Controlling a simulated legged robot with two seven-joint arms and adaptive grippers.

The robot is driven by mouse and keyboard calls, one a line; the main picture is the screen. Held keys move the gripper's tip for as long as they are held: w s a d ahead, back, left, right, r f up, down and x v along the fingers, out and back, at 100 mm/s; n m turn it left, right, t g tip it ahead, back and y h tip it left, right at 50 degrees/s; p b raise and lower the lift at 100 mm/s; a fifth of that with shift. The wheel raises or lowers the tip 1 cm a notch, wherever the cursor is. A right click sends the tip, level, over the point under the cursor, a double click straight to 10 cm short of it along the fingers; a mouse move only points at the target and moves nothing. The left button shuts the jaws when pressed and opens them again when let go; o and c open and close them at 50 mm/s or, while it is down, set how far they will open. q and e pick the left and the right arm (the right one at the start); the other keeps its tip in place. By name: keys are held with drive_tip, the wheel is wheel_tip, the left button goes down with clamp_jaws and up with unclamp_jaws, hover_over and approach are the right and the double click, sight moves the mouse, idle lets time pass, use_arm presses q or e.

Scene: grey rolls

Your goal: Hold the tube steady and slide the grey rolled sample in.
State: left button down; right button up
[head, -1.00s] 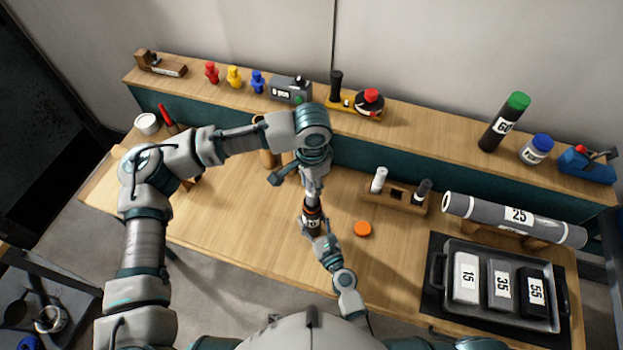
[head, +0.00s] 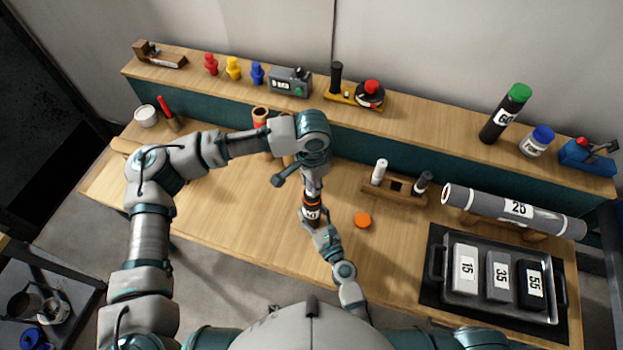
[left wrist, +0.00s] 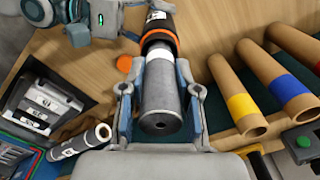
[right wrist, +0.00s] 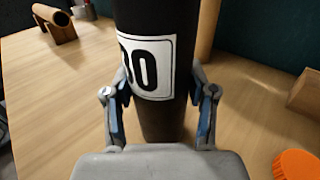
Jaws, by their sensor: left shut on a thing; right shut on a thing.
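The grey rolled sample (left wrist: 160,95) is between the fingers of my left gripper (left wrist: 160,88), which is shut on it. The roll has a white band, and its far end is at the orange-rimmed mouth of the black tube (left wrist: 155,20). How far it sits inside is hidden. In the head view my left gripper (head: 313,183) is directly above the tube (head: 311,214). My right gripper (right wrist: 163,92) is shut around the tube, whose black body (right wrist: 160,115) carries a partly visible white number label. The tube stands roughly upright and in line with the roll.
An orange cap (head: 362,220) lies right of the tube. A wooden rack (head: 394,190) with a white and a dark roll stands behind it. A tray of numbered blocks (head: 500,320) and a large grey roll marked 25 (head: 470,201) are at the right. Bare table lies to the left.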

use_arm(q)
drive_tip(key=shift+f, duration=0.55)
drive_tip(key=c, duration=0.7)
unclamp_jaws()
drive_tip(key=shift+c, duration=0.2)
drive_tip(key=shift+r, duration=0.1)
wheel_tip(320, 180, up, 12)
drive_tip(key=shift+f, duration=0.1)
